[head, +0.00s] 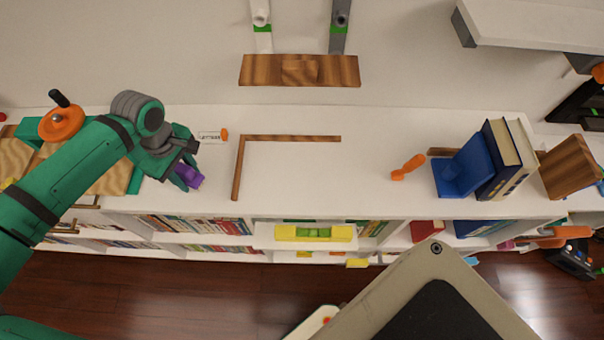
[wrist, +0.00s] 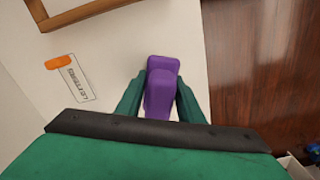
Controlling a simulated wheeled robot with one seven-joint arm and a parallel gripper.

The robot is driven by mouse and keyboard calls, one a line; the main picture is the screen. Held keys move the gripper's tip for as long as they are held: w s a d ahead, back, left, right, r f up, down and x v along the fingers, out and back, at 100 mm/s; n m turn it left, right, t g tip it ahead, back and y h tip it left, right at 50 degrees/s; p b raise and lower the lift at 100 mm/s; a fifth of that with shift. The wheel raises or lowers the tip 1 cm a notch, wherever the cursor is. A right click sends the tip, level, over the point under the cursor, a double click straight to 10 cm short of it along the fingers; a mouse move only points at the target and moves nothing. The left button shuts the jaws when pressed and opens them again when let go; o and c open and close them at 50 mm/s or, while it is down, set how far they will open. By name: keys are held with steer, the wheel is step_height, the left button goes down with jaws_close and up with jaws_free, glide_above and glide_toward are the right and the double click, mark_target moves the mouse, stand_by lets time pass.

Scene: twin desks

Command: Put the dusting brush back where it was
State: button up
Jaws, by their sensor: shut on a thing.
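My gripper (head: 184,170) is at the left part of the white desk top (head: 290,175), near its front edge. It is shut on a purple object (wrist: 162,88), which also shows in the head view (head: 190,176). In the wrist view the two green fingers press on both sides of it. Only a blocky purple part shows; I cannot tell whether it is the dusting brush or whether it touches the desk. A small orange object (head: 408,167) lies loose on the desk to the right; its kind is unclear.
A label card with an orange tab (wrist: 65,70) lies beside my gripper. An L-shaped wooden strip (head: 290,138) lies right of it. A blue bookend (head: 463,168) and upright books (head: 508,155) stand at the right. Bare desk lies between. Wooden floor (wrist: 255,80) drops away at the front edge.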

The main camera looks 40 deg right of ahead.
steer(key=shift+w+d+f, duration=0.1)
steer(key=shift+f, duration=0.25)
steer(key=shift+d, duration=0.1)
stand_by(0.3)
steer(key=shift+f, duration=0.2)
steer(key=o, duration=1.8)
steer(key=shift+r, duration=0.1)
